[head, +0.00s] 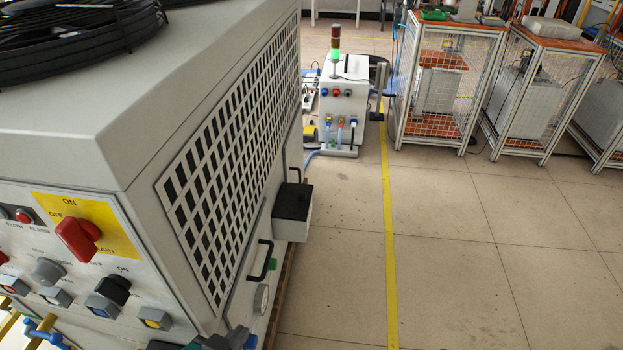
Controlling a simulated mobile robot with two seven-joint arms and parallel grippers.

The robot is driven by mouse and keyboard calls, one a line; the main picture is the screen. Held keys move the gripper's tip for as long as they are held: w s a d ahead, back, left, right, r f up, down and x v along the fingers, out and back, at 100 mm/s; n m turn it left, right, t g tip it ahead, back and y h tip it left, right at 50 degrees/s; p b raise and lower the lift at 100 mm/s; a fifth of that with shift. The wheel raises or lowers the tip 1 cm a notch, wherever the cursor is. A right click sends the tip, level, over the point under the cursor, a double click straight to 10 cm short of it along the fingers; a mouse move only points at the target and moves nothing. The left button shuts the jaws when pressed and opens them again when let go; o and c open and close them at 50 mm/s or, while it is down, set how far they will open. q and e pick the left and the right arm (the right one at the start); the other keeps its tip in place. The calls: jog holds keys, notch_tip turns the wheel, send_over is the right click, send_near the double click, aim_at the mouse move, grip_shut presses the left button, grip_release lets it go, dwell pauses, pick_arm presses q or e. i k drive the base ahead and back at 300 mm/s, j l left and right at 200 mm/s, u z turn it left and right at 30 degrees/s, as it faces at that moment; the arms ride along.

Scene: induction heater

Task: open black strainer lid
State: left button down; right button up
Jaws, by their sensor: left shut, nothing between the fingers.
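The black strainer lid (293,202) sits flat and closed on top of a small pale box (292,229) that sticks out from the right side of the big grey machine. My left gripper (230,340) shows only in part as dark pieces at the bottom edge, low against the machine's side. It is shut and empty, below and to the left of the lid and well apart from it. My right gripper is not in view.
The machine's control panel (60,260) has a red rotary switch (77,239). Black handles (262,262) and a round gauge (261,299) stick out near the lid. Open tiled floor (450,260) lies to the right. Wire cages (436,90) stand behind.

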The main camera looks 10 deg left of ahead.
aim_at(293, 201)
jog(key=i+l, duration=0.35)
jog(key=i, duration=0.15)
jog(key=i+l, duration=0.3)
jog(key=i, duration=0.2)
jog(key=i+l+u, duration=0.15)
jog(key=u, duration=0.35)
jog(key=i+l+u, duration=0.2)
jog(key=u, duration=1.55)
